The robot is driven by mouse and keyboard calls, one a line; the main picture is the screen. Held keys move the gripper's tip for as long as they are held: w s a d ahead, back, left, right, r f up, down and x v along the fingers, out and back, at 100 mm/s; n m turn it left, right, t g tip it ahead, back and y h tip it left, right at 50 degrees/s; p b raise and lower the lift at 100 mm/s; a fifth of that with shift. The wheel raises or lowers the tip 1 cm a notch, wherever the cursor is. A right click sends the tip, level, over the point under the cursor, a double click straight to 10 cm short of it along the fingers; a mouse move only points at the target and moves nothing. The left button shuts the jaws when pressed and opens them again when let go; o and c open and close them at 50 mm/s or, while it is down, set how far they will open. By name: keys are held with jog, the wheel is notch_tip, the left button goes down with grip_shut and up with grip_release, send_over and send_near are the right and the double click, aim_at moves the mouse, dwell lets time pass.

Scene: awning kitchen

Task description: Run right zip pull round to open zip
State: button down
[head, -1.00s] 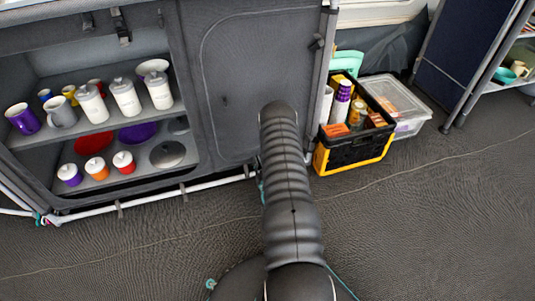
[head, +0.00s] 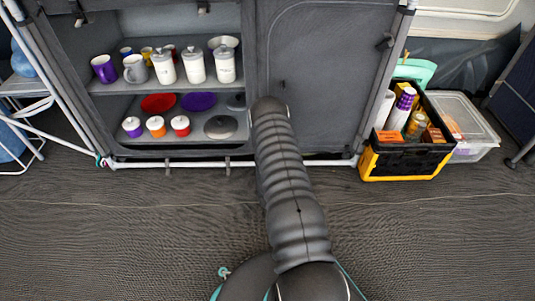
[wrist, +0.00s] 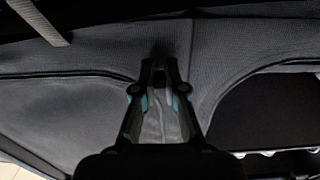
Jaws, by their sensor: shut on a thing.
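The grey fabric cabinet has a closed right panel (head: 325,85) with a curved zip line (head: 272,45) along its edge. In the wrist view a dark zip line (wrist: 70,74) curves across the fabric to my fingertips. My gripper (wrist: 160,75) is shut at the fabric by the middle post, where the zip lines come close together. The right zip pull is between or behind the fingertips and cannot be made out. In the head view my arm hides the gripper and the panel's lower left corner.
The left compartment is open, with mugs, white canisters (head: 195,66), plates and small jars on its shelves. A black and yellow crate (head: 385,160) and a clear bin (head: 475,130) stand at the right. A white rack (head: 20,115) stands left. The front floor is clear.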

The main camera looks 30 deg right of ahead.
jog(key=shift+w+a, duration=0.15)
jog(key=shift+a, duration=0.05)
jog(key=c, duration=1.2)
grip_release()
jog(key=shift+a, duration=0.15)
jog(key=shift+s, duration=0.4)
jog(key=v, duration=1.1)
jog(key=shift+s, duration=0.1)
